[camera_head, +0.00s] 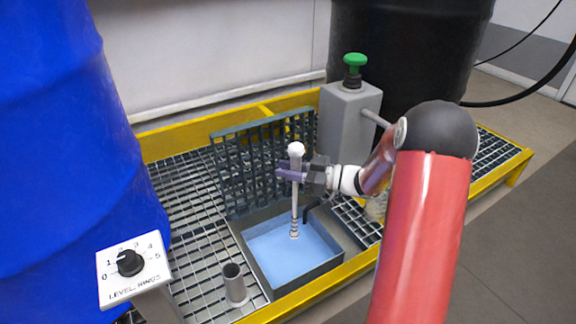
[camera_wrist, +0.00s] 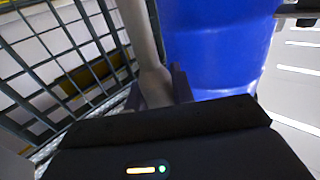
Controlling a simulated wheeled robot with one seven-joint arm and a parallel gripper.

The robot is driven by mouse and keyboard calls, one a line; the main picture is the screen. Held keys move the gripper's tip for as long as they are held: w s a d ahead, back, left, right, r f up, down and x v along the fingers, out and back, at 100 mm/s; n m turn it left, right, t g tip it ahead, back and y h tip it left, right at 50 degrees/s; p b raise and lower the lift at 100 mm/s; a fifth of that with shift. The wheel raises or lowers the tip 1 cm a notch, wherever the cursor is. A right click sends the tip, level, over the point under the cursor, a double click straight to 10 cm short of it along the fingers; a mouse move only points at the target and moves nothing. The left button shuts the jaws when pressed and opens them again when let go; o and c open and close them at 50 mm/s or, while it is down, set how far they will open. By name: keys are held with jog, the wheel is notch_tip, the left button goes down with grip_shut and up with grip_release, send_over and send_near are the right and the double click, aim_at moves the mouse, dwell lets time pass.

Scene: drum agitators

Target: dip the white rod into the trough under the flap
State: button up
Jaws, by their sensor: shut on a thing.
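The white rod (camera_head: 295,200) is upright, with a round knob at its top and ringed marks near its lower end. My gripper (camera_head: 290,174) is shut on the rod below the knob. The rod's lower end is at the light blue liquid in the trough (camera_head: 262,278); I cannot tell how deep it reaches. The grated flap (camera_head: 250,160) stands raised behind the trough. In the wrist view the rod (camera_wrist: 148,50) rises between my fingers, and the flap's bars (camera_wrist: 75,50) are at the left.
A grey post (camera_head: 345,125) with a green knob stands behind my arm. A blue drum (camera_head: 75,140) is at the left, a black drum (camera_head: 410,50) at the back. A level dial (camera_head: 130,265) and a short grey tube (camera_head: 234,284) are in front. Yellow edging (camera_head: 330,290) borders the grating.

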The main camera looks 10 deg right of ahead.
aim_at(296, 150)
notch_tip(296, 150, down, 17)
jog(key=b, duration=0.2)
dwell(0.6)
jog(key=shift+f, duration=0.3)
dwell(0.7)
notch_tip(296, 150, up, 25)
jog(key=p, duration=1.8)
jog(key=shift+r, duration=0.15)
